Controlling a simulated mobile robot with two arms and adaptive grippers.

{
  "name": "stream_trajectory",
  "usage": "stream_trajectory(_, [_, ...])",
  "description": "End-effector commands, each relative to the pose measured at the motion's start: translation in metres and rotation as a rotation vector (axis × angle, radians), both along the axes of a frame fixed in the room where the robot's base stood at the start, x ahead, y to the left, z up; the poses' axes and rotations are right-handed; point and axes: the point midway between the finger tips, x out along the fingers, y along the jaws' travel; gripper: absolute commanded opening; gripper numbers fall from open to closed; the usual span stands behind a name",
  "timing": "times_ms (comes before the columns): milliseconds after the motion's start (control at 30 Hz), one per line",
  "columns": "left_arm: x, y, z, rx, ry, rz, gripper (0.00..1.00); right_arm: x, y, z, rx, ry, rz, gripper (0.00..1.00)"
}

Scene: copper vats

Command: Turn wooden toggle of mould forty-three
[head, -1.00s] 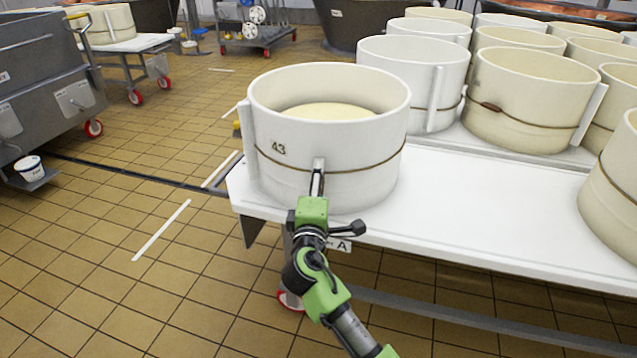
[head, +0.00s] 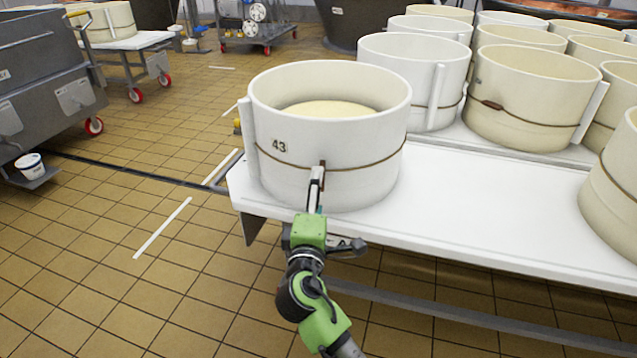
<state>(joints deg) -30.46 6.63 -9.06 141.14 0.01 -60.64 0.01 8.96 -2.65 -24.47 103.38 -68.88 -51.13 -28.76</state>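Mould forty-three (head: 360,185) is a round white mould marked 43. It stands at the left end of the white table, with pale contents inside and a brown cord around it. A small dark brown piece, apparently the wooden toggle (head: 323,168), shows at the cord on the mould's front. My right gripper (head: 317,178) points up at that spot, its light fingertips beside the brown piece and partly covering it. I cannot tell whether they touch it or are closed on it. My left gripper is not in view.
The white table (head: 480,215) is bare to the right of the mould. Several other moulds (head: 535,100) stand behind it, and one (head: 615,190) is at the right edge. A grey wheeled vat (head: 40,90) is at the left. The tiled floor between is mostly clear.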

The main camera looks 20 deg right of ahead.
Motion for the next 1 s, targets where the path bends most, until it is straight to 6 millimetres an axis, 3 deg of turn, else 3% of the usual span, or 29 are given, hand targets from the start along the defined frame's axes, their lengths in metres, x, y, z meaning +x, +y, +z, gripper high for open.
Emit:
stream_trajectory(100, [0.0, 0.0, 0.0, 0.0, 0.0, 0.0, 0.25, -0.025, 0.01, -0.001, 0.002, 0.002, 0.001, 0.69])
stream_trajectory(333, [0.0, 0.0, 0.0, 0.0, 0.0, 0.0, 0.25, -0.055, 0.022, 0.0, 0.001, 0.001, 0.001, 0.69])
stream_trajectory(900, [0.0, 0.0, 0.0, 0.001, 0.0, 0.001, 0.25, -0.061, 0.024, 0.0, 0.001, 0.0, 0.0, 0.69])
stream_trajectory(1000, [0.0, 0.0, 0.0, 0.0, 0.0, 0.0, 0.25, -0.063, 0.02, -0.007, 0.034, 0.012, -0.001, 0.69])
